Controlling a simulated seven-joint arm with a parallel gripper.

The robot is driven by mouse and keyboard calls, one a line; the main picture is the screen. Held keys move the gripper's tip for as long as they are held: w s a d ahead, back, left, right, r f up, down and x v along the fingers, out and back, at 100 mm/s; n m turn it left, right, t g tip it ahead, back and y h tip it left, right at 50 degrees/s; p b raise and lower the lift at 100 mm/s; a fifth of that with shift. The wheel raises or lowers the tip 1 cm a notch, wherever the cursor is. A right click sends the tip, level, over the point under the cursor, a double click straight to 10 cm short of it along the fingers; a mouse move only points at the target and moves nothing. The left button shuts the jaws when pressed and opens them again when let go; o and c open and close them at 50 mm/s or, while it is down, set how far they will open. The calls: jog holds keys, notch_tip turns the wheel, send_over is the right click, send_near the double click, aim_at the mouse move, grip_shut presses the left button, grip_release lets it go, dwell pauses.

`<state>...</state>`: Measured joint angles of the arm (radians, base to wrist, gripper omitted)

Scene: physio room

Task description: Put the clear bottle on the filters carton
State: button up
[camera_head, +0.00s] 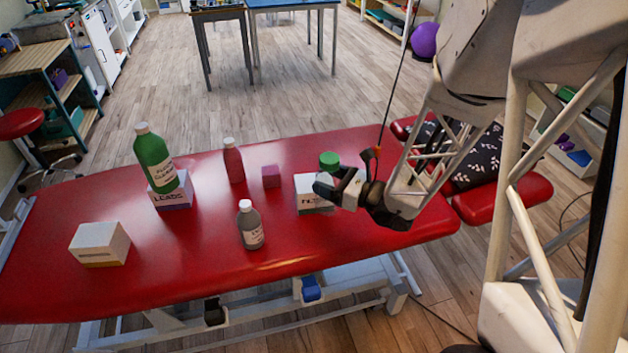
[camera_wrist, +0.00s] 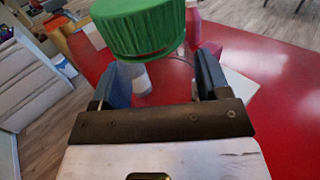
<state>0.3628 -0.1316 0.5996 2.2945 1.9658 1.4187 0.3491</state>
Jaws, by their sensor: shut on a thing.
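The clear bottle shows mainly as its ribbed green cap (camera_head: 329,160), just behind my gripper (camera_head: 350,186); its body is mostly hidden. In the wrist view the cap of the clear bottle (camera_wrist: 141,28) fills the top middle, between and above the fingers of my gripper (camera_wrist: 158,85), which is shut on the bottle. The filters carton (camera_head: 311,198) is a white box on the red table, its label partly covered by my gripper. The bottle appears over or just behind the carton; I cannot tell whether they touch. A white patch beside the right finger may be the carton (camera_wrist: 239,92).
The red padded table (camera_head: 190,265) also bears a grey bottle (camera_head: 250,226), a red bottle (camera_head: 233,161), a pink cube (camera_head: 271,176) and a white box (camera_head: 99,243). A green bottle (camera_head: 154,158) stands on another carton (camera_head: 171,195). The table's front middle is clear.

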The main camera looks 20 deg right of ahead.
jog(key=shift+w, duration=0.15)
jog(key=w+f, duration=0.1)
jog(key=w, duration=1.4)
jog(key=shift+w+d+f, duration=0.3)
jog(key=shift+w+d, duration=0.05)
jog(key=shift+w, duration=0.05)
jog(key=shift+f, duration=1.7)
jog(key=shift+f, duration=0.15)
jog(key=o, duration=0.9)
jog(key=shift+o, duration=0.2)
